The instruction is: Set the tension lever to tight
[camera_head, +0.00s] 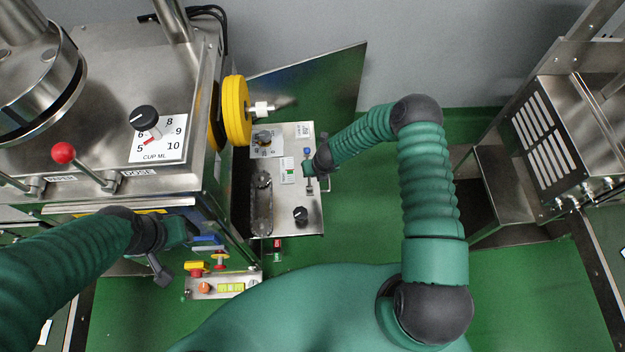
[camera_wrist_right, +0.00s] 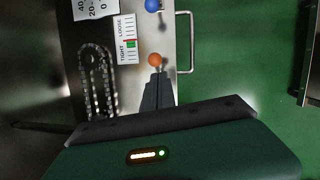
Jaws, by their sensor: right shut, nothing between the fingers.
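A steel control panel (camera_head: 290,205) carries a small scale (camera_wrist_right: 125,40) lettered TIGHT and LOOSE, with a green and red mark near its middle toward TIGHT. Beside the scale, the right wrist view shows an orange ball knob (camera_wrist_right: 155,59) and, farther up, a blue ball knob (camera_wrist_right: 152,5). The blue knob (camera_head: 306,151) also shows in the head view. Which knob belongs to the tension lever I cannot tell. My right gripper (camera_wrist_right: 158,80) is shut and empty, its tips just below the orange knob; contact is unclear. My left gripper (camera_head: 160,268) hangs by the machine's front at left; its jaws are unclear.
A metal handle (camera_wrist_right: 184,42) stands out from the panel's edge. The yellow wheel (camera_head: 236,110) and the DOSE machine with a red-knobbed lever (camera_head: 64,153) stand left. A button box (camera_head: 225,287) is in front. Green floor right of the panel is clear.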

